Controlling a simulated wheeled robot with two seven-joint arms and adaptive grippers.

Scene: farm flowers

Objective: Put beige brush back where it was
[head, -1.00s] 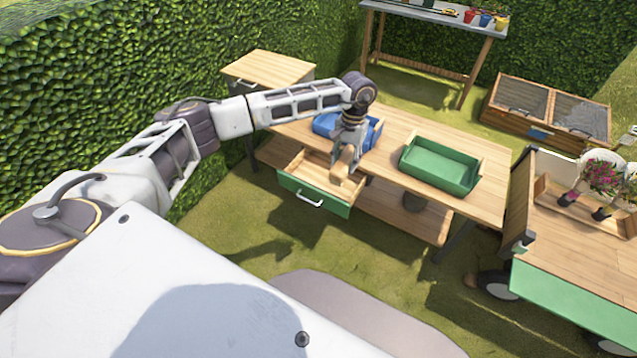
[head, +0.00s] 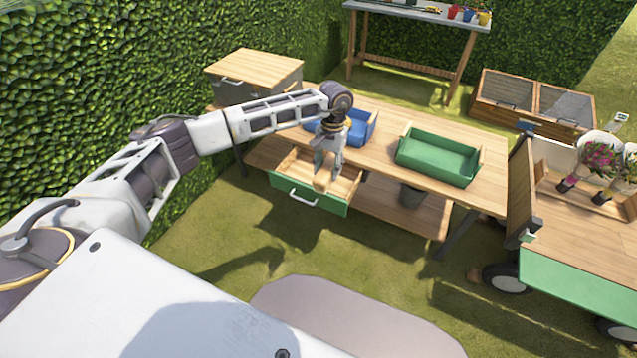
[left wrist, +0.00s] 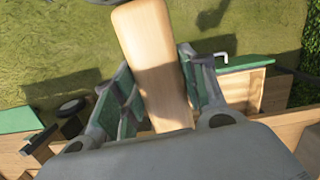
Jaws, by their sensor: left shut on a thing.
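My left gripper (head: 328,165) is shut on the beige brush (left wrist: 154,62), a pale wooden block with rounded edges. In the left wrist view the brush sticks out from between the two fingers. In the head view only a small end of the brush (head: 321,184) shows below the fingertips. The gripper hangs over the right part of an open drawer (head: 309,198) with a green front and a wooden inside. I cannot tell whether the brush touches the drawer floor. My right gripper is not in view.
The drawer belongs to a wooden workbench (head: 387,133). A blue tray (head: 361,127) and a green tray (head: 438,154) stand on its top. Grass lies free in front.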

